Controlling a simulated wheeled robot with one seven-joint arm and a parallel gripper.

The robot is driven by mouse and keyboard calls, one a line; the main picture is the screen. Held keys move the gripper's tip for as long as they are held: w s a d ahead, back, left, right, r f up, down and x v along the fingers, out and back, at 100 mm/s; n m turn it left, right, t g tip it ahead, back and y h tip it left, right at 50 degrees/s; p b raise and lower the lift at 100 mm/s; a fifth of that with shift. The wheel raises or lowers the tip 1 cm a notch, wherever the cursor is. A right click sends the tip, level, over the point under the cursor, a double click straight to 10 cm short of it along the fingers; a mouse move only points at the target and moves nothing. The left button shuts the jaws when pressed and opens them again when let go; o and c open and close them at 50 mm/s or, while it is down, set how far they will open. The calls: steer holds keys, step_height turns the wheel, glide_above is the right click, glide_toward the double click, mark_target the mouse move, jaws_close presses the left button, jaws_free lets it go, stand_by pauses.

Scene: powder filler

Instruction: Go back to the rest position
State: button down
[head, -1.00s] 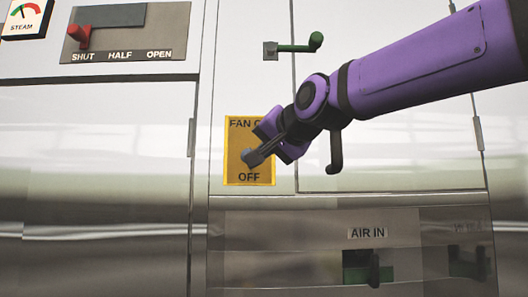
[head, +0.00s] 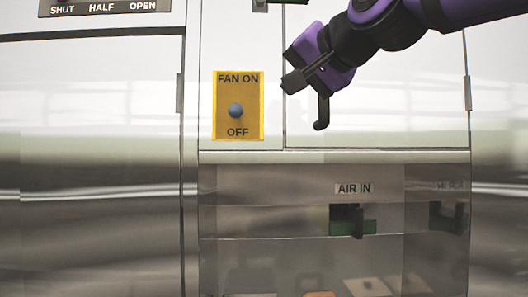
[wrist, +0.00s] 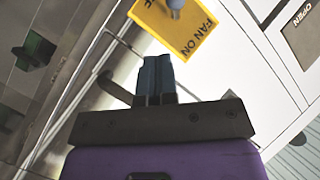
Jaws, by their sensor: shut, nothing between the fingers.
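My gripper (head: 294,82) is shut and empty at the upper middle of the head view, on the purple arm coming from the upper right. It is apart from the yellow fan switch plate (head: 224,93), just to its right. The plate reads FAN ON at the top and OFF at the bottom, with a round blue-grey knob (head: 236,111) near its middle. In the wrist view the shut fingers (wrist: 156,75) point toward the plate (wrist: 190,44), and the knob (wrist: 175,5) shows at the top edge.
A dark hooked handle (head: 322,112) shows just below my gripper. A SHUT, HALF, OPEN label strip (head: 103,8) is at the top left. The left steel panel is bare.

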steer(key=s+d+f+n+g+h, duration=0.1)
steer(key=s+d+f, duration=0.4)
steer(key=f, duration=0.6)
steer(key=s+d+f+n+g+h, duration=0.1)
steer(key=s+d+f+g+h, duration=0.3)
steer(key=d+f, duration=0.5)
steer(key=s+d+f+g+h, duration=0.2)
steer(key=s+d+f, duration=0.4)
steer(key=f, duration=0.7)
steer(key=shift+s+d+f+n+g, duration=0.2)
steer(key=shift+d+n+g, duration=0.25)
steer(key=shift+d, duration=0.3)
